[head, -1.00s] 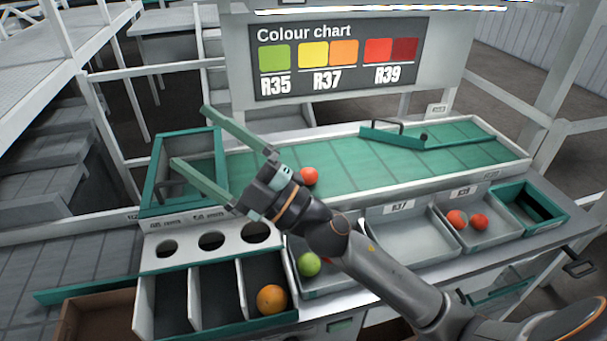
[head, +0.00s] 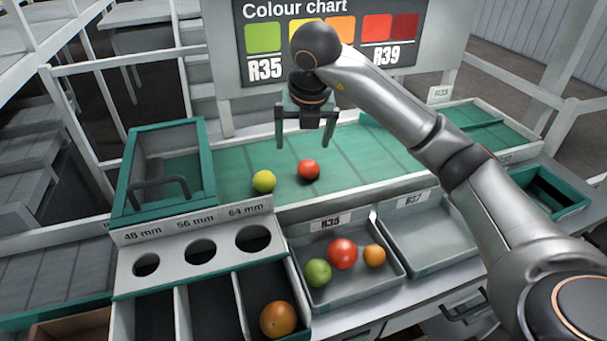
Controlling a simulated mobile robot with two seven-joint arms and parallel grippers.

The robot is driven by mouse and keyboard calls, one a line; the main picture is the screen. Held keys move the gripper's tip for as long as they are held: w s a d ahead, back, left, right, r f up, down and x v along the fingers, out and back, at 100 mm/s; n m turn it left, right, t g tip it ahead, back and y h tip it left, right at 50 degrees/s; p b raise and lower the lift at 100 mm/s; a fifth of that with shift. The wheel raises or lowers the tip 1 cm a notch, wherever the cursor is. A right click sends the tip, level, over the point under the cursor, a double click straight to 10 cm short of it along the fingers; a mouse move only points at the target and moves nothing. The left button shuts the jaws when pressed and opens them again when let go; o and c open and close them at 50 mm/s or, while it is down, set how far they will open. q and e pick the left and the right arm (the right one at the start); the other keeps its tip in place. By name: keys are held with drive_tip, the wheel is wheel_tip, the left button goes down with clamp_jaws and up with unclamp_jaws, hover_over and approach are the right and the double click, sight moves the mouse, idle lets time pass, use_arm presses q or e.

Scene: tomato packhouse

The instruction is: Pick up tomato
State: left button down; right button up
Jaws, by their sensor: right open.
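A red tomato (head: 308,169) lies on the green belt (head: 345,160). A yellow-green tomato (head: 264,181) lies on the belt just to its left, a small gap apart. My right gripper (head: 304,143) hangs over the belt with its fingers pointing down, spread apart and empty. In the picture its fingertips are just above the red tomato; they do not appear to touch it. My left gripper is out of view.
The R35 tray (head: 328,285) holds a green, a red and an orange tomato. The R37 tray (head: 418,262) looks empty where visible. A sizing board (head: 222,222) with three holes stands at left, an orange tomato (head: 278,319) below it. A green-framed box (head: 125,205) stands beside the belt.

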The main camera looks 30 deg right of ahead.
sight(309, 165)
drive_tip(key=shift+m+h, duration=0.3)
drive_tip(key=x, duration=0.4)
drive_tip(key=d+x, duration=0.1)
drive_tip(key=x, duration=0.7)
drive_tip(key=shift+s+d+f, duration=0.1)
drive_tip(key=shift+s+d, duration=0.15)
drive_tip(key=shift+d, duration=0.05)
drive_tip(key=c, duration=1)
